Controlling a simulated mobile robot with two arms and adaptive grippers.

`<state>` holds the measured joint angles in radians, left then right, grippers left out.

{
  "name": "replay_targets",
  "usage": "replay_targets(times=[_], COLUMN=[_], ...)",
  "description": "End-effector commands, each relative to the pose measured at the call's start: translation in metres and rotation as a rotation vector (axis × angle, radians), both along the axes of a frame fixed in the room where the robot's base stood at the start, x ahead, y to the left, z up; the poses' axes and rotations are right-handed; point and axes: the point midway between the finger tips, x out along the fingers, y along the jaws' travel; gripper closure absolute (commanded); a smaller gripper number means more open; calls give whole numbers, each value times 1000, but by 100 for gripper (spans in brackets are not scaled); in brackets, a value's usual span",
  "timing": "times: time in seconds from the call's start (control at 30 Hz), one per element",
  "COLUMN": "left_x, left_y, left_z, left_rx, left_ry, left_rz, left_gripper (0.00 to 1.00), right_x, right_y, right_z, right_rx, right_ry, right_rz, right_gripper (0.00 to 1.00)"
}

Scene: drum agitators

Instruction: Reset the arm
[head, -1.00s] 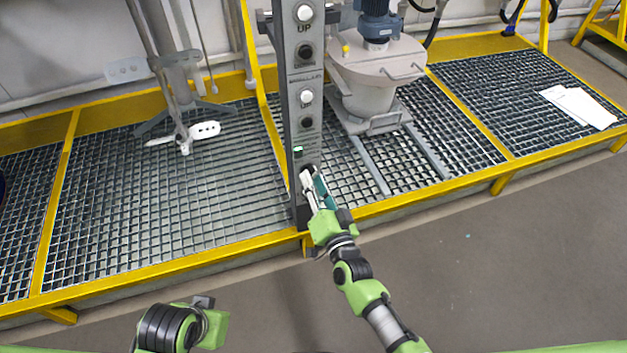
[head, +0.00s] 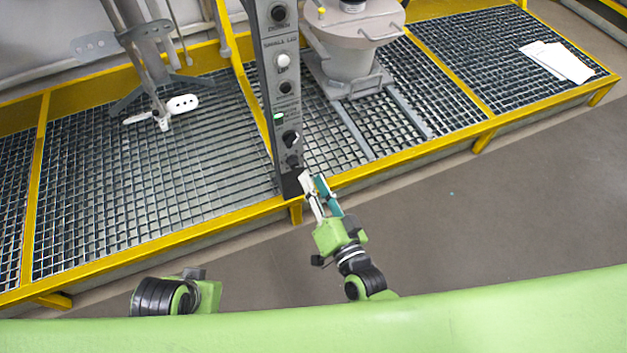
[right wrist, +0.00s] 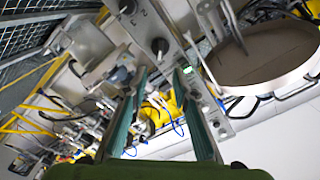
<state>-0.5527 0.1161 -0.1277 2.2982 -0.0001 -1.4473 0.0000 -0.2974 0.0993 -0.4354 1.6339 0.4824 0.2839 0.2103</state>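My right gripper (head: 313,180) is just in front of the lower end of the grey control column (head: 268,85), below its dark knob (head: 290,138). Its fingers stand apart with nothing between them. In the right wrist view the two teal fingers (right wrist: 166,100) are also apart, with the column and a knob (right wrist: 159,46) beyond them. My left arm (head: 180,296) is folded at the lower left of the head view. A green block shows at its end, but no fingers can be made out.
A yellow-framed grating platform (head: 130,190) runs across behind the column. A grey drum vessel (head: 352,50) stands right of the column and a metal agitator stand (head: 150,60) left of it. White papers (head: 556,62) lie at far right. The grey floor (head: 500,210) in front is clear.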

Motion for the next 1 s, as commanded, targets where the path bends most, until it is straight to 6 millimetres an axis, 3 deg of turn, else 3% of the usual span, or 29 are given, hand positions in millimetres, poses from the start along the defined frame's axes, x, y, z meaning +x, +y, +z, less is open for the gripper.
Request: replay_targets(times=[0.37, 0.57, 0.77, 1.0], left_x=[0, 0, 0, 0], left_y=[0, 0, 0, 0], left_z=[0, 0, 0, 0], left_rx=[-1, -1, 0, 0], left_ry=[-1, -1, 0, 0], left_rz=[0, 0, 0, 0], left_gripper=[100, 100, 100, 100], right_x=[0, -11, -41, -97], right_y=[1, 5, -9, -60], right_z=[-1, -17, -48, -79], right_rx=[-10, -135, -363, -631], right_ry=[8, 117, 317, 595], right_rz=[7, 85, 193, 277], right_gripper=[74, 74, 74, 74])
